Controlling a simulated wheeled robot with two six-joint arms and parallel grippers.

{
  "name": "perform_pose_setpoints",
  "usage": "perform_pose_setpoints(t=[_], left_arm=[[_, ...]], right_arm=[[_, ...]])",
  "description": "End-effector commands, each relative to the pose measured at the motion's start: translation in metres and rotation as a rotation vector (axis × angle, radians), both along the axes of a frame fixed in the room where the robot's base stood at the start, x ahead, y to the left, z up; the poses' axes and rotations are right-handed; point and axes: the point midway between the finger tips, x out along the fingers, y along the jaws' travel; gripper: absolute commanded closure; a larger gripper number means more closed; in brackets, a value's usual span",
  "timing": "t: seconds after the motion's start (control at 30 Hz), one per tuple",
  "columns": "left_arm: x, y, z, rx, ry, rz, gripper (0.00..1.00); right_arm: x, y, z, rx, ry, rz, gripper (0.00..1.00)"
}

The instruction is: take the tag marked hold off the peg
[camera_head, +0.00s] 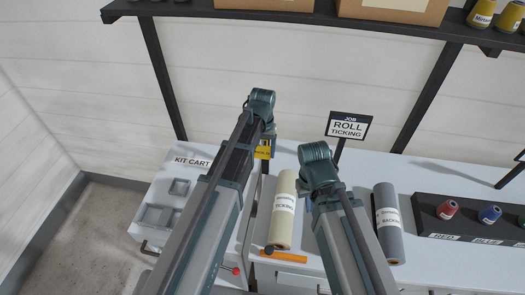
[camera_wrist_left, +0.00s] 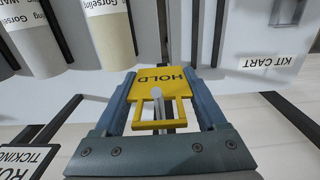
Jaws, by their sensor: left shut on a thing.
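The yellow tag marked HOLD (camera_wrist_left: 165,78) sits between the two blue fingers of my left gripper (camera_wrist_left: 164,74), which is shut on its sides. A grey peg (camera_wrist_left: 158,108) with a rounded end shows at the open, frame-like part of the tag. I cannot tell whether the peg still passes through it. In the head view the tag (camera_head: 263,153) is a small yellow patch beside my left wrist, above the gap right of the kit cart. My right arm reaches over the table, and its gripper is hidden behind its wrist.
The kit cart (camera_head: 168,190) with grey trays stands at left. On the white table lie a cream roll (camera_head: 284,205) and a grey roll (camera_head: 388,222). A job sign (camera_head: 348,127) reading ROLL TICKING stands behind. A dark rack with spools (camera_head: 450,208) is at right.

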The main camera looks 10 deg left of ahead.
Motion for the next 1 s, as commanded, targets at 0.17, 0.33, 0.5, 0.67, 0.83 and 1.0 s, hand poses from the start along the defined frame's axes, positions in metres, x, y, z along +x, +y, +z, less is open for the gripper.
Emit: perform_pose_setpoints(t=[0.17,0.33,0.5,0.67,0.83,1.0], left_arm=[[-0.002,0.000,0.000,0.000,0.001,0.000,0.96],[-0.007,0.000,0.000,0.000,0.001,0.000,0.96],[-0.014,0.000,0.000,0.000,0.001,0.000,0.96],[-0.020,0.000,0.000,0.000,0.001,0.000,0.96],[-0.027,0.000,0.000,0.000,0.001,0.000,0.96],[-0.033,0.000,0.000,0.000,0.001,0.000,0.96]], right_arm=[[0.000,0.000,0.000,0.000,0.000,0.000,1.00],[0.000,0.000,0.000,0.000,0.000,0.000,1.00],[0.000,0.000,0.000,0.000,0.000,0.000,1.00],[0.000,0.000,0.000,0.000,0.000,0.000,1.00],[0.000,0.000,0.000,0.000,0.000,0.000,1.00],[0.000,0.000,0.000,0.000,0.000,0.000,1.00]])
